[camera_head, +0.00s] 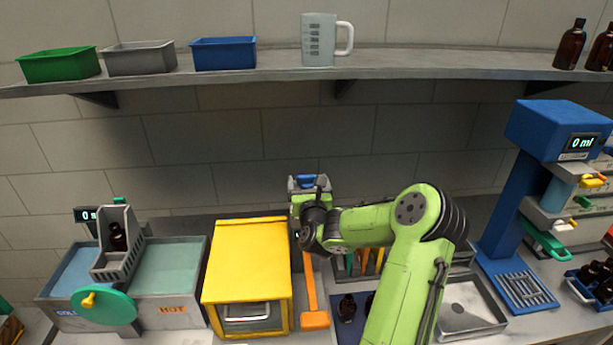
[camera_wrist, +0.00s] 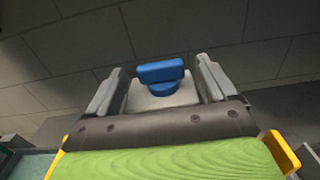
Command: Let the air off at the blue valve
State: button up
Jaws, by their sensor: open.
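The blue valve (camera_wrist: 162,72) has a flat blue bar on a round blue stem above a pale grey block. In the wrist view it stands between the two grey fingers of my gripper (camera_wrist: 160,82), with a gap on each side. My gripper is open and is not seen touching the valve. In the head view a small blue top of the valve (camera_head: 305,181) shows behind my wrist. My gripper's dark wrist and green arm hide much of the valve's body there.
A yellow box (camera_head: 247,260) stands left of my wrist. An orange bar (camera_head: 311,285) is just below it. A sink station with a green wheel (camera_head: 104,305) is at left, a blue dispenser (camera_head: 550,130) at right. A shelf (camera_head: 430,62) with bins and a jug runs above.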

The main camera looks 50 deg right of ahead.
aim_at(307, 179)
jog(key=shift+x, duration=1.55)
jog(key=shift+c, duration=0.3)
jog(key=c, duration=0.9)
